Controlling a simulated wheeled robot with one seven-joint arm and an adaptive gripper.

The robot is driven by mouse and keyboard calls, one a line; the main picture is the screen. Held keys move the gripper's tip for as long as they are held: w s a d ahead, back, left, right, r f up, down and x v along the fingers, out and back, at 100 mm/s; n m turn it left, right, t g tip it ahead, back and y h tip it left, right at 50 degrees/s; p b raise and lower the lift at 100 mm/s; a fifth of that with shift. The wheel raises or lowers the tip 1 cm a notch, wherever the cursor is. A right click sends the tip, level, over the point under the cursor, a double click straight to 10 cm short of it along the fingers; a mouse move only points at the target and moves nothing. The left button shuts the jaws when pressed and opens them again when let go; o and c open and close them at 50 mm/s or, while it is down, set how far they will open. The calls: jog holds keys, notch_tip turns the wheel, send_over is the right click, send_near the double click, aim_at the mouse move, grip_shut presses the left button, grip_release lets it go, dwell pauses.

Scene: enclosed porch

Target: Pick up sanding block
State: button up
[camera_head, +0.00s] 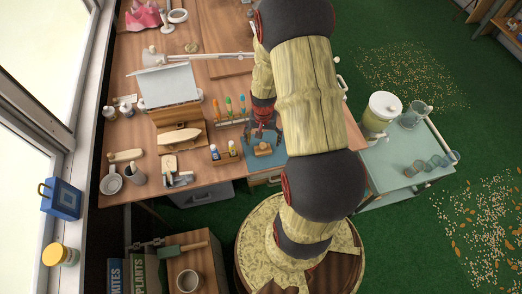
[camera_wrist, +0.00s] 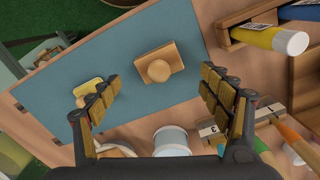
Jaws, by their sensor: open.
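A small wooden block with a round knob on top, which looks like the sanding block (camera_wrist: 174,54), lies on a blue mat (camera_wrist: 120,50). It also shows in the head view as a small tan block (camera_head: 263,150) on the blue mat (camera_head: 276,160), near the front edge of the workbench. My gripper (camera_wrist: 158,80) is open and empty. In the wrist view, its fingers stand either side of the block's near end, apart from it. In the head view, my gripper (camera_head: 263,133) is above the mat, just behind the block.
A yellow item (camera_wrist: 87,88) lies on the mat beside the left finger. A wooden holder with a yellow tube (camera_wrist: 270,38) stands to the right, and a pale round container (camera_wrist: 171,139) is near the gripper's base. In the head view, a rack of colored tools (camera_head: 233,120) stands left of my gripper.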

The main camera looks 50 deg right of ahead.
aim_at(263, 144)
jog(key=f, duration=0.2)
jog(key=f+b, duration=0.1)
jog(key=f, duration=0.1)
jog(key=shift+s+a+f, duration=0.15)
jog(key=shift+s+a, duration=0.05)
jog(key=shift+f, duration=0.45)
jog(key=c, duration=1.2)
jog(key=shift+o, duration=0.2)
